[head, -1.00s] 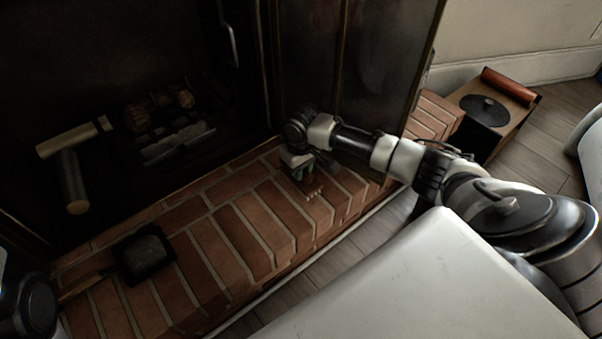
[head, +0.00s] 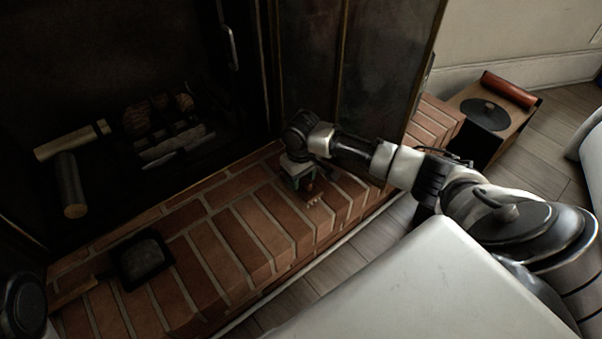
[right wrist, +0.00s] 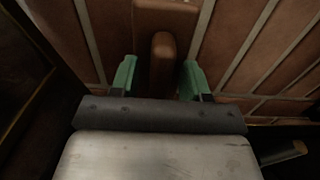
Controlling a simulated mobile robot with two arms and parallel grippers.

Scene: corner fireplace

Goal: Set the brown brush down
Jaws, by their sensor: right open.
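The brown brush (right wrist: 162,55) lies on the brick hearth, its handle between the fingers of my right gripper (right wrist: 160,77). In the right wrist view the green fingertips stand apart, one on each side of the handle, with a gap on both sides. The wider brush head is at the top edge of that view. In the head view my right gripper (head: 304,184) is low over the hearth, and the pale bristles of the brush (head: 314,199) show just below it. The gripper partly hides the brush there.
A black dustpan (head: 146,262) lies on the brick hearth (head: 245,240) at left. The dark firebox behind holds logs (head: 70,185). A wooden box with a black lid (head: 487,114) and a red-brown roll (head: 509,89) stands right. Bare brick lies between dustpan and gripper.

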